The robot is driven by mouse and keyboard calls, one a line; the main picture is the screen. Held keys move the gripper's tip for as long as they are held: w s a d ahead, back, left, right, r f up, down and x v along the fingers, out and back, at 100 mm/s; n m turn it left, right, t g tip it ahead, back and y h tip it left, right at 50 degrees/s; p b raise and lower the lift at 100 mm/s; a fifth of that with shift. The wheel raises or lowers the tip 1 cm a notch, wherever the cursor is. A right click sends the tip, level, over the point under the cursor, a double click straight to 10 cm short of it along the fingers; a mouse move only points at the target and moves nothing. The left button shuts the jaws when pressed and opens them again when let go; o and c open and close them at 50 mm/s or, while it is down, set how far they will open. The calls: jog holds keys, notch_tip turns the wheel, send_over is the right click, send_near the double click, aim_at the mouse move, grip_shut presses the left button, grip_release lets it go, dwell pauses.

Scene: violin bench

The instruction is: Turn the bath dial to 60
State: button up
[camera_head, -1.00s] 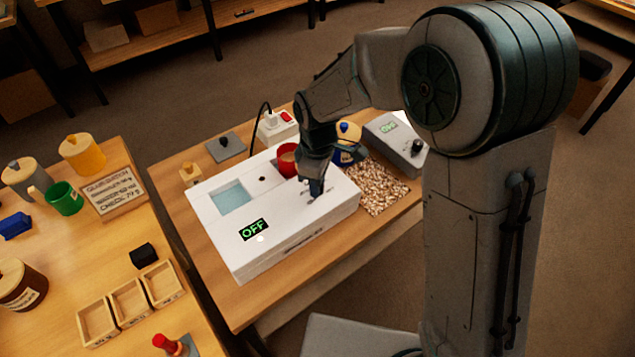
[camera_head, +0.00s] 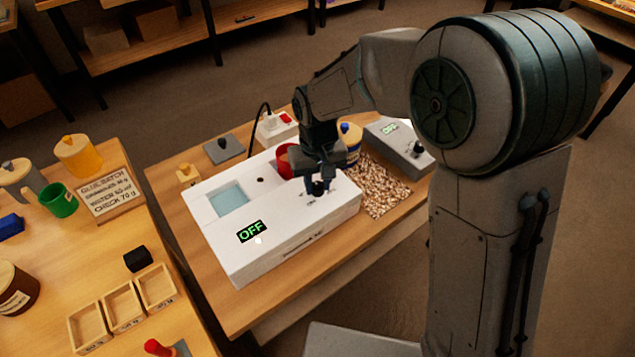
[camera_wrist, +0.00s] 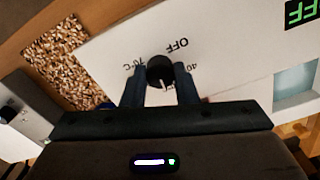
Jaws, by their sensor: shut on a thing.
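The white bath box (camera_head: 285,235) stands on the wooden bench, with a pale blue water opening (camera_head: 229,198) and a green display (camera_head: 251,231) that reads OFF. The black bath dial (camera_wrist: 159,71) shows in the wrist view on the white top, with OFF, 40 and 70°C printed around it. Its white mark faces down in that view, away from the OFF print. My gripper (camera_wrist: 160,90) is shut on the dial, one finger on each side. In the head view my gripper (camera_head: 318,187) is low over the box's right part and mostly hides the dial.
A red pot (camera_head: 285,158) stands close behind my gripper. A yellow-lidded jar (camera_head: 349,135), a patch of wood chips (camera_head: 375,188) and a grey box with a knob (camera_head: 398,143) are on the right. A socket block (camera_head: 275,127) with a cable is behind.

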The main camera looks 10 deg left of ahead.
aim_at(317, 185)
jog(key=m, duration=0.5)
jog(key=shift+a+r+m+b, duration=0.1)
jog(key=shift+a+m+b, duration=0.05)
jog(key=shift+m+b, duration=0.2)
jog(key=m, duration=0.5)
jog(key=shift+m, duration=0.25)
jog(key=o, duration=1)
notch_tip(317, 185, up, 14)
jog(key=shift+f, duration=0.15)
